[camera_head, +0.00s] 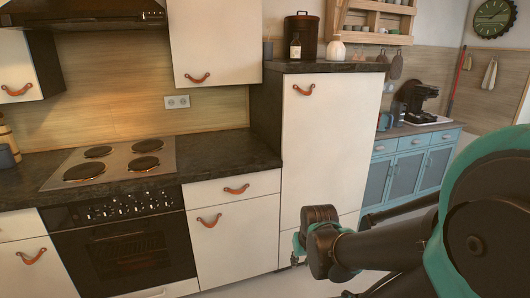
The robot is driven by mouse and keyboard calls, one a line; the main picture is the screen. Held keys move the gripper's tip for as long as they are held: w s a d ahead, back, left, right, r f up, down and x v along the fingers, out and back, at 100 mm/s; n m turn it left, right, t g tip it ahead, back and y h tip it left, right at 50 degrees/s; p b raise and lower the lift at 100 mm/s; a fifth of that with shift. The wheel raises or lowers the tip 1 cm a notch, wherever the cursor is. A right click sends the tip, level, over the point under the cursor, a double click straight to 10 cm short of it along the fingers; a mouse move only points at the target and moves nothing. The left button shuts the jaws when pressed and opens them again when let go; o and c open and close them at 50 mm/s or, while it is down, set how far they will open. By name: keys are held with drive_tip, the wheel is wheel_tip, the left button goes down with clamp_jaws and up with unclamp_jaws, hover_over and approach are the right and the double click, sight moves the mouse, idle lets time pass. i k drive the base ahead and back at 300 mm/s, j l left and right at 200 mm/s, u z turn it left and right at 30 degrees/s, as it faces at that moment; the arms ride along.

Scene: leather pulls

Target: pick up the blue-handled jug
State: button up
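I cannot make out a jug with a clearly blue handle. A small blue item (385,121) stands on the blue sideboard at the right, too small to tell its shape. A grey-blue vessel (6,156) is cut off by the left edge on the dark counter, with no handle visible. My gripper (299,246) is low in front of the tall white cabinet, far from both. It points left and down, small and partly hidden by its own wrist, so its opening is unclear. I see nothing held in it.
The dark counter (220,152) beside the hob (115,162) is bare. A bottle (295,46), a dark canister (306,28) and a white vase (336,51) stand on the tall cabinet (325,140). A coffee machine (418,103) stands on the sideboard (410,165).

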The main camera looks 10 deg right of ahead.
sight(384, 115)
drive_tip(key=i+l+u, duration=0.1)
drive_tip(key=l, duration=0.25)
drive_tip(key=i+l+u, duration=0.1)
drive_tip(key=i+l, duration=0.3)
drive_tip(key=l, duration=0.35)
drive_tip(key=i+l+u, duration=0.15)
drive_tip(key=l, duration=0.2)
drive_tip(key=i+l+u, duration=0.1)
drive_tip(key=l, duration=0.3)
drive_tip(key=i+l+u, duration=0.1)
drive_tip(key=l, duration=0.3)
drive_tip(key=i+l, duration=0.2)
drive_tip(key=l, duration=0.2)
drive_tip(key=i+u, duration=0.05)
